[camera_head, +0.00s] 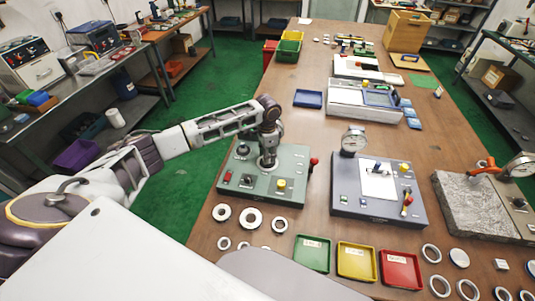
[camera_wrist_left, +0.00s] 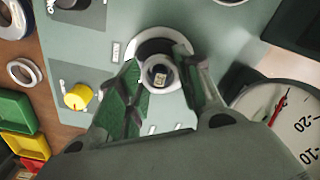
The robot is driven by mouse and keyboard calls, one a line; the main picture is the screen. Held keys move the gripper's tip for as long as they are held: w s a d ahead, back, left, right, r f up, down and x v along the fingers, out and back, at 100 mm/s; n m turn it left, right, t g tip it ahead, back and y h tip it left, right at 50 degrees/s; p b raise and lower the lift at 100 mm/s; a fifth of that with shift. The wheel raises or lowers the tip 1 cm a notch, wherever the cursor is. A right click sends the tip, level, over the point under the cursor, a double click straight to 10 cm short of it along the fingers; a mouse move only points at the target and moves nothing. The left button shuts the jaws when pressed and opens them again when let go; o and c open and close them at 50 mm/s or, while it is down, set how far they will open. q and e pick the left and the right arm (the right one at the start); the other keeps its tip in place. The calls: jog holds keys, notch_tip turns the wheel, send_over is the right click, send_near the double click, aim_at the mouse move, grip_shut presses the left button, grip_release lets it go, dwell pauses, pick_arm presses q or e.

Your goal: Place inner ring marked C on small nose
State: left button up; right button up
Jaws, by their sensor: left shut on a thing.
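My left gripper (camera_head: 268,161) reaches down over the pale green device (camera_head: 258,187) on the table. In the left wrist view, its fingers (camera_wrist_left: 163,75) are shut on a small pale ring (camera_wrist_left: 148,65), one finger on each side. A small dark centre with a light label shows inside the ring; I cannot read the mark. A larger white disc with a dark opening (camera_wrist_left: 150,46) lies around and behind the ring. I cannot tell whether the ring is around the nose or just above it. My right gripper is not in view.
Several loose rings (camera_head: 251,217) lie in front, near green (camera_head: 312,254), yellow (camera_head: 356,262) and red (camera_head: 401,270) trays. A stone plate (camera_head: 470,205) lies far right.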

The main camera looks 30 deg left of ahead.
pick_arm(q)
jog(key=shift+f, duration=0.75)
jog(key=o, duration=1.1)
notch_tip(320, 180, up, 12)
dwell(0.4)
dwell(0.5)
